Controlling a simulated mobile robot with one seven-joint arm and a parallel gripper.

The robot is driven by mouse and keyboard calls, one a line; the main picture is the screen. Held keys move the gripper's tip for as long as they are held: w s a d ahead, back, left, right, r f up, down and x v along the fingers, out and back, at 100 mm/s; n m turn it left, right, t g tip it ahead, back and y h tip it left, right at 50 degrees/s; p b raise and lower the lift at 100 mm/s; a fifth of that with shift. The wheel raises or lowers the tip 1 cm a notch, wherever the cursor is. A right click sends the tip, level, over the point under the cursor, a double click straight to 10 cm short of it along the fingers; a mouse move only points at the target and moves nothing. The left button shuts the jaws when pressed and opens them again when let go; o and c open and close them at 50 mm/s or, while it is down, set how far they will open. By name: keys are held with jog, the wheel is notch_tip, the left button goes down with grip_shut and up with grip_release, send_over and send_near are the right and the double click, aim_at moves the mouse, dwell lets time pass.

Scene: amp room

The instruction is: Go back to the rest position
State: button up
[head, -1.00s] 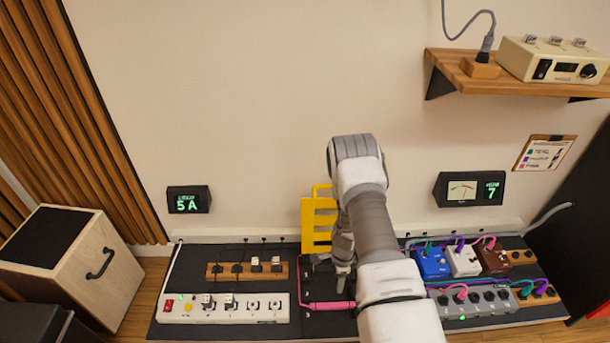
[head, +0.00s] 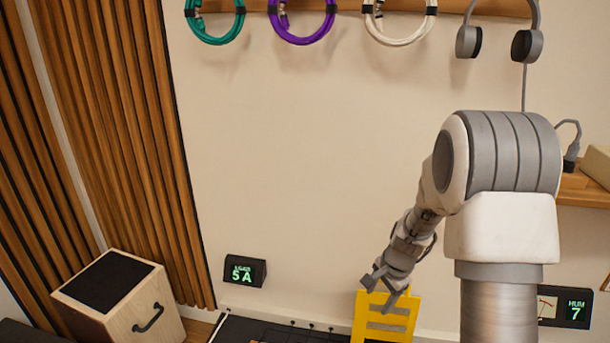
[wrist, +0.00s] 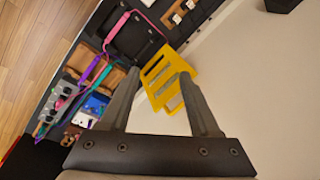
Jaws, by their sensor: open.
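My gripper (head: 383,290) is raised in front of the wall, just above and in front of the top of a yellow slotted rack (head: 408,318) in the head view. In the wrist view my gripper (wrist: 158,88) has its two fingers spread apart, with nothing held between them. The yellow rack (wrist: 160,70) shows beyond the fingertips, at the back edge of the black board. My forearm hides part of the wall and the right side in the head view.
Coiled teal (head: 214,22), purple (head: 302,22) and white (head: 400,24) cables and headphones (head: 500,42) hang from a rail above. A wooden shelf (head: 585,188) juts out at right. A speaker-like box (head: 125,300) stands at lower left. The pedals and pink cable (wrist: 115,28) lie on the board below.

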jog(key=s+a+r+n+t, duration=0.1)
jog(key=s+a+r+n, duration=0.15)
jog(key=s+r, duration=0.45)
jog(key=s+a+r+n+t, duration=0.1)
jog(key=s+r+n, duration=0.25)
jog(key=r, duration=0.85)
jog(key=s+r+n+t+h, duration=0.1)
jog(key=s+r+n, duration=0.2)
jog(key=s, duration=0.5)
jog(key=s+r+n, duration=0.3)
jog(key=s, duration=0.4)
notch_tip(320, 180, up, 22)
jog(key=p, duration=2.2)
jog(key=shift+s+a, duration=0.2)
jog(key=shift+s, duration=0.1)
